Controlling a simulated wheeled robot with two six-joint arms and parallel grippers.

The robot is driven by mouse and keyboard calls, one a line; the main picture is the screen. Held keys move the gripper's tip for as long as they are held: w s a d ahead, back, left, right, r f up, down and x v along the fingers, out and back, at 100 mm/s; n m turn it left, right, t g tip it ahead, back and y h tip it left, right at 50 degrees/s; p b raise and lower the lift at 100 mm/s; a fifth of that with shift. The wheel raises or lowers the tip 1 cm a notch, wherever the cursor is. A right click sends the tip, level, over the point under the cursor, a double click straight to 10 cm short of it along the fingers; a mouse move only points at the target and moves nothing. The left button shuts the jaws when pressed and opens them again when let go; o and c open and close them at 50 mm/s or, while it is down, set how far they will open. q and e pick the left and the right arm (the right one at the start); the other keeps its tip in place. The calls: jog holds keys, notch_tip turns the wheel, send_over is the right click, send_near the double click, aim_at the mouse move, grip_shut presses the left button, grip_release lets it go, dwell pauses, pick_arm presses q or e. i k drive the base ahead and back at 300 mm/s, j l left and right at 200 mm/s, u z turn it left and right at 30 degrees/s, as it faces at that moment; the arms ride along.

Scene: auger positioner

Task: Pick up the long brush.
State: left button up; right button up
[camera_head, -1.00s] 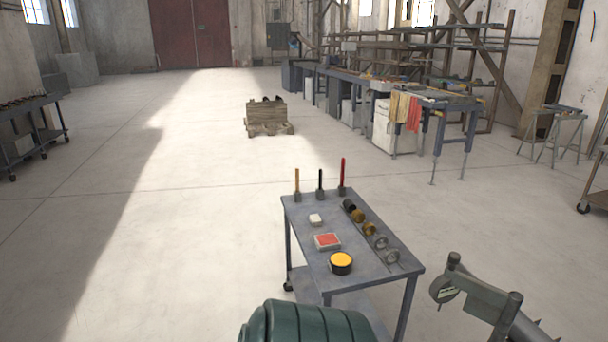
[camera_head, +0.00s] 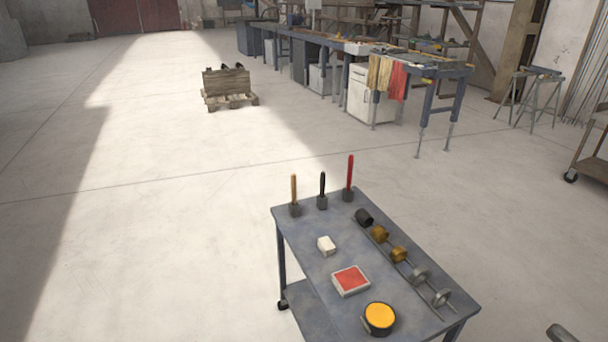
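Three slim upright handles stand in small dark holders along the back edge of a grey cart (camera_head: 312,292). The left one is tan (camera_head: 294,188), the middle one is black (camera_head: 322,184) and the right one is red (camera_head: 350,172). The red one reaches highest. Their lower ends are hidden in the holders, so I cannot tell which is the long brush.
The cart also holds a white block (camera_head: 326,245), a red-topped box (camera_head: 350,280), a yellow-topped round tin (camera_head: 379,318) and a row of round parts on rails (camera_head: 398,254). A pallet with a crate (camera_head: 228,88) and a workbench (camera_head: 440,72) stand behind. Floor left is clear.

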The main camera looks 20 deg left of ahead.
aim_at(351, 165)
jog(key=i+j, duration=0.25)
jog(key=j, duration=0.2)
jog(key=i+j, duration=0.25)
jog(key=j, duration=0.15)
jog(key=i+j+u, duration=0.1)
jog(key=i+j, duration=0.2)
jog(key=j, duration=0.15)
